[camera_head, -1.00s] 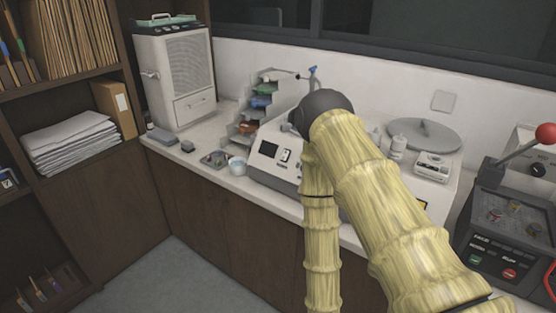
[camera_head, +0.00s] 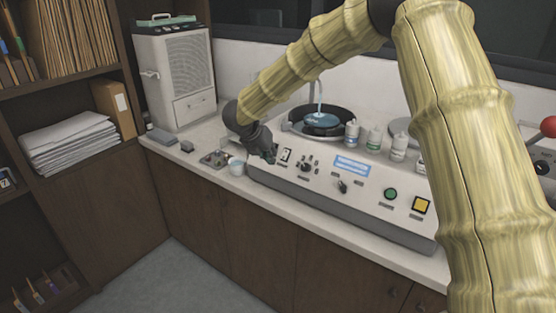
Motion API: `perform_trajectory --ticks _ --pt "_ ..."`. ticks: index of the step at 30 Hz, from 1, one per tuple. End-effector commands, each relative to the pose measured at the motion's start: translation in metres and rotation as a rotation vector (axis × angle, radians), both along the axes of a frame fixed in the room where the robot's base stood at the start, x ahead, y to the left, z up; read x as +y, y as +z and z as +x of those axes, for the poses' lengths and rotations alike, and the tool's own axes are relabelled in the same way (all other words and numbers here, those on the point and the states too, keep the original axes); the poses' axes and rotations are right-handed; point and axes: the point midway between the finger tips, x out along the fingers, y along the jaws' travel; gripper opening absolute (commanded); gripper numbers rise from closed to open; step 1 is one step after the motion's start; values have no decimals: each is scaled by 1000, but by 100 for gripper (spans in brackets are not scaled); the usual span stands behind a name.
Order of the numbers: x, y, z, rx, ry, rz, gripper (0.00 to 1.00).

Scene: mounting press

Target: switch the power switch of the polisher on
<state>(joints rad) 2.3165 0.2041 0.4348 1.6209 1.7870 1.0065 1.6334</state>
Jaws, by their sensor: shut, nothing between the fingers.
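The polisher (camera_head: 320,195) is a wide light-grey machine on the counter, with a sloped front panel and a round bowl holding a blue disc (camera_head: 321,121) on top. A small black-and-white rocker (camera_head: 286,155), likely the power switch, sits at the left of its panel. Its on or off position is too small to tell. My gripper (camera_head: 271,157) is dark and shut, with nothing in it. Its tips are just left of the rocker, in front of the panel's left end, and hide the display there. I cannot tell whether they touch the panel.
The panel also carries a knob (camera_head: 343,187), a green button (camera_head: 391,194) and a yellow button (camera_head: 421,205). Small bottles (camera_head: 374,139) stand behind it. A red-knobbed press stands at right.

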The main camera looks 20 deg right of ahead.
Motion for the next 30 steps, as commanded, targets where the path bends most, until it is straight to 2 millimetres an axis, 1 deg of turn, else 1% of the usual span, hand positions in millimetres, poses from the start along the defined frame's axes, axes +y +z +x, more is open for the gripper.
perform_trajectory --ticks 1,3,6,9,18,22,26,30 --pt "4 19 6 -37 -72 53 0" --pt "10 37 9 -69 -156 114 0" --pt "16 54 12 -97 -229 170 0" --pt "18 61 13 -107 -258 192 0" --pt "18 61 13 -107 -260 194 0" --pt "16 57 14 -106 -260 193 0" --pt "11 46 18 -104 -260 191 0" --pt "2 27 24 -103 -260 191 0"
